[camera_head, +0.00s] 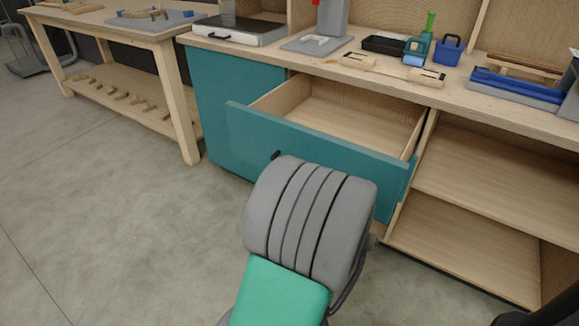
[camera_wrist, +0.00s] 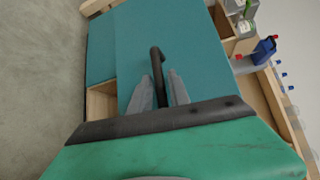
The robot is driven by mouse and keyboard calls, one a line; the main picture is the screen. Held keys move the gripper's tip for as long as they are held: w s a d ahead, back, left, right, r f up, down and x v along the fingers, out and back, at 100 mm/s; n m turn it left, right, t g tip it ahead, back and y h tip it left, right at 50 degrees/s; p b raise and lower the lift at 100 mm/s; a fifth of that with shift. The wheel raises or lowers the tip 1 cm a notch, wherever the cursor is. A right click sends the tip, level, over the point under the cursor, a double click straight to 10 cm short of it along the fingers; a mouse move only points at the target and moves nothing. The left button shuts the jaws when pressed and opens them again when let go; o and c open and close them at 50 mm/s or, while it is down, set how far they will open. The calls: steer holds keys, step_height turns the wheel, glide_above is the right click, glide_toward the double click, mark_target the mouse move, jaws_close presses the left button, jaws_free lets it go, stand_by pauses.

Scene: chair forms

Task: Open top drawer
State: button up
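The top drawer (camera_head: 320,150) has a teal front and a pale wooden inside. It stands pulled well out of the wooden workbench and looks empty. Its dark handle (camera_wrist: 158,72) runs between the two grey fingers of my gripper (camera_wrist: 162,88) in the wrist view. The fingers lie close on both sides of the handle and look shut on it. In the head view, my grey and green arm hides the gripper and part of the drawer front; a small dark piece of the handle (camera_head: 276,155) shows beside the arm.
Open shelves (camera_head: 480,200) are right of the drawer, and a teal cabinet panel (camera_head: 225,105) is left. Tools, a blue container (camera_head: 448,50) and a black tray (camera_head: 388,45) stand on the benchtop. A wooden table (camera_head: 120,25) is at upper left. The floor at left is clear.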

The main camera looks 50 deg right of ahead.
steer(key=shift+o, duration=0.9)
steer(key=v, duration=0.8)
